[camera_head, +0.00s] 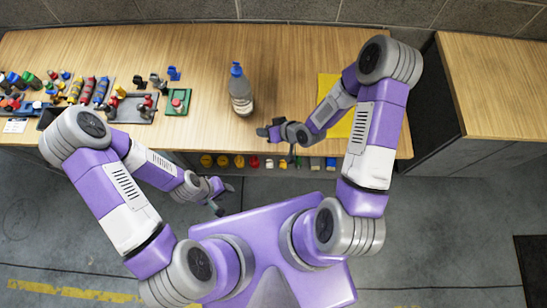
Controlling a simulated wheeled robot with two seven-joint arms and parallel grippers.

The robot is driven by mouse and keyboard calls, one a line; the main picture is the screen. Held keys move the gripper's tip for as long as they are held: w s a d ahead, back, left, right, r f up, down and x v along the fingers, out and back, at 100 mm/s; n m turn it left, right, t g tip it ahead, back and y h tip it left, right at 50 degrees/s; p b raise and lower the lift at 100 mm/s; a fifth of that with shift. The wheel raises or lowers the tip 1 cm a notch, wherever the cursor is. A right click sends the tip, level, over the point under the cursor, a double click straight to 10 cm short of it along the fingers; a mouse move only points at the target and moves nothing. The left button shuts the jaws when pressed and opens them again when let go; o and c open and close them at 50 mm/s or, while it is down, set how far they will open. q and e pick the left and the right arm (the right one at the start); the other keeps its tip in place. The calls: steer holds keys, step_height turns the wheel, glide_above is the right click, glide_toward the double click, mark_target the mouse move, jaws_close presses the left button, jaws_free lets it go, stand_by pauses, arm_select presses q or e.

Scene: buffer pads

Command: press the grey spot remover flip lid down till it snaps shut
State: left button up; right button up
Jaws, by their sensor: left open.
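My left gripper (225,199) is open and empty, low in front of the table's front edge, over the floor.
The wooden table (205,60) has free room behind and left of the bottle. A green pad with a red button (178,101), trays and several coloured items crowd its left side. A yellow mat (340,126) lies under my right arm. Several coloured items line the front below the edge.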

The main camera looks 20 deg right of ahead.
steer(key=s+f+m+g+h+b, duration=0.1)
steer(key=s+f+m+g+b, duration=0.2)
steer(key=s+f, duration=0.6)
steer(key=shift+s+a+f+g+h, duration=0.15)
steer(key=shift+f+g+h, duration=0.1)
steer(key=shift+g+h, duration=0.2)
